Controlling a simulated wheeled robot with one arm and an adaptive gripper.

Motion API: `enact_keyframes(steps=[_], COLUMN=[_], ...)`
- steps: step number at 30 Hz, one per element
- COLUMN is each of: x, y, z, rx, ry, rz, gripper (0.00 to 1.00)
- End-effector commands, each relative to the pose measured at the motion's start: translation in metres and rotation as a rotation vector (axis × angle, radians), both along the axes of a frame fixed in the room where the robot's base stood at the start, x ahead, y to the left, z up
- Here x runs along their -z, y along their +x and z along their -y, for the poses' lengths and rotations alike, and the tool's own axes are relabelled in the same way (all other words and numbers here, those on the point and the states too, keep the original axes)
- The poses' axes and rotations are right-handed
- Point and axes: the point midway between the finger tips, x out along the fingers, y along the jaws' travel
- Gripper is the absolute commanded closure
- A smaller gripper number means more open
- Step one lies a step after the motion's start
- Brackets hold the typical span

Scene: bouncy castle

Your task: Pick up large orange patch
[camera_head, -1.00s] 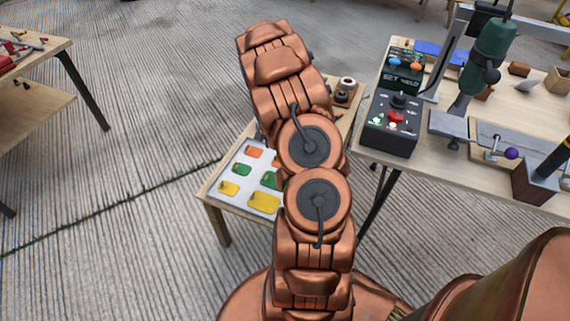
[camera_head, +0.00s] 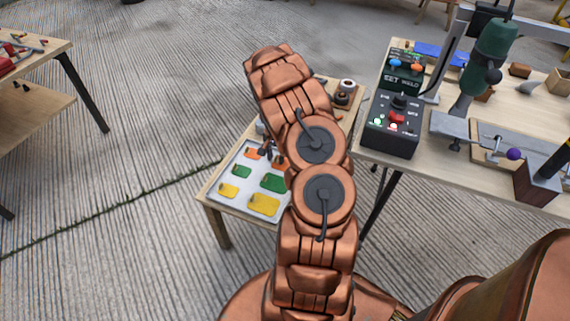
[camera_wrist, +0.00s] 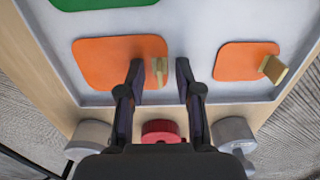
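The large orange patch (camera_wrist: 105,62) lies flat on the light tray (camera_wrist: 195,25) at the left of the wrist view, with a yellowish upright tab (camera_wrist: 160,71) near its right edge. In the head view the large orange patch (camera_head: 279,162) is partly covered by my arm. My gripper (camera_wrist: 158,78) is open, one finger on each side of the tab, with a visible gap on the right side. The left finger overlaps the patch's edge in view; contact cannot be told. A smaller orange patch (camera_wrist: 242,62) with its own tab lies to the right. In the head view my gripper (camera_head: 268,150) is small and partly hidden.
A large green patch (camera_head: 273,182), a small green patch (camera_head: 242,172), a large yellow patch (camera_head: 264,205) and a small yellow one (camera_head: 228,190) share the tray. Grey and red round objects (camera_wrist: 161,131) stand beyond the tray's rim. A workbench (camera_head: 440,160) with a control box stands right.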

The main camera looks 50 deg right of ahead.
Motion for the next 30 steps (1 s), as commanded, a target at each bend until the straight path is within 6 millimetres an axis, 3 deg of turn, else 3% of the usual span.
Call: enact_keyframes(steps=[2, 11, 23, 30], x=[0.000, 0.000, -0.001, -0.022], y=[0.000, 0.000, 0.000, 0.001], z=[0.000, -0.001, -0.001, -0.001], rx=[0.000, -0.001, -0.001, 0.000], ry=[0.000, 0.001, 0.001, 0.002], rz=[0.000, 0.000, 0.000, 0.000], gripper=[0.68, 0.99, 1.00, 1.00])
